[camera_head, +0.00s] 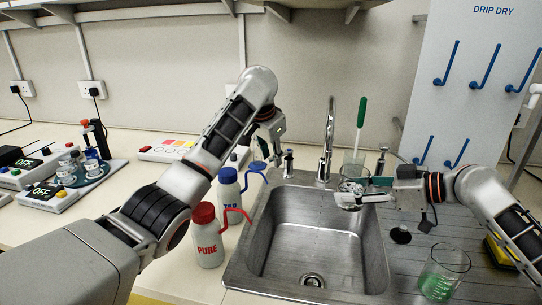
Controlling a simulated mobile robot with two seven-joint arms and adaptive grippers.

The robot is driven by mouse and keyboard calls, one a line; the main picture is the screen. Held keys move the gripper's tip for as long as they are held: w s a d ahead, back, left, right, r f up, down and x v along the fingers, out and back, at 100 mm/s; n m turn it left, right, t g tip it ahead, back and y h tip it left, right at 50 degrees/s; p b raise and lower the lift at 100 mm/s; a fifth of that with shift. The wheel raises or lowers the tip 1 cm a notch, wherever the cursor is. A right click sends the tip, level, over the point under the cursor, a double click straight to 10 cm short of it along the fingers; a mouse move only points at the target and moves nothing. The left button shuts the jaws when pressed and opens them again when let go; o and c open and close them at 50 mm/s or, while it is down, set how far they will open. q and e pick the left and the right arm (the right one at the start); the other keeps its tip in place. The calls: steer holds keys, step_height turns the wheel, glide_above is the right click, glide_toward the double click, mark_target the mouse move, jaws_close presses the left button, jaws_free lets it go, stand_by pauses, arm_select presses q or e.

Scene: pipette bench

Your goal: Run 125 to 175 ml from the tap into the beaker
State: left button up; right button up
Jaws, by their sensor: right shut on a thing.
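A metal tap (329,135) rises behind the sink (262,235), with a knob on each side, the left one (288,162) and the right one (382,160). My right gripper (358,194) is beside the spout, over the sink's back right corner. It is shut on a clear glass thing (352,186), mostly hidden by its fingers. A clear beaker (443,272) with green marks stands upright on the drainboard. My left gripper (268,148) hangs left of the left knob, partly behind its arm; its opening is unclear. I cannot make out any water running.
A red-capped PURE bottle (208,240) and a blue-capped TAP bottle (229,190) stand left of the sink. A green-handled brush (361,115) stands in a glass behind the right gripper. A DRIP DRY rack (455,90) stands at back right. A yellow-black device (503,250) lies far right.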

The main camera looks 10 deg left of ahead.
arm_select(q)
jaws_close()
steer(key=shift+d, duration=0.15)
steer(key=shift+s+d+n+y, duration=0.25)
steer(key=shift+d+n+y, duration=0.4)
steer(key=shift+d+n, duration=0.65)
steer(key=shift+s+d+n+y, duration=0.25)
steer(key=shift+d+n+y, duration=0.5)
steer(key=shift+n, duration=0.85)
steer(key=shift+d, duration=0.1)
jaws_free()
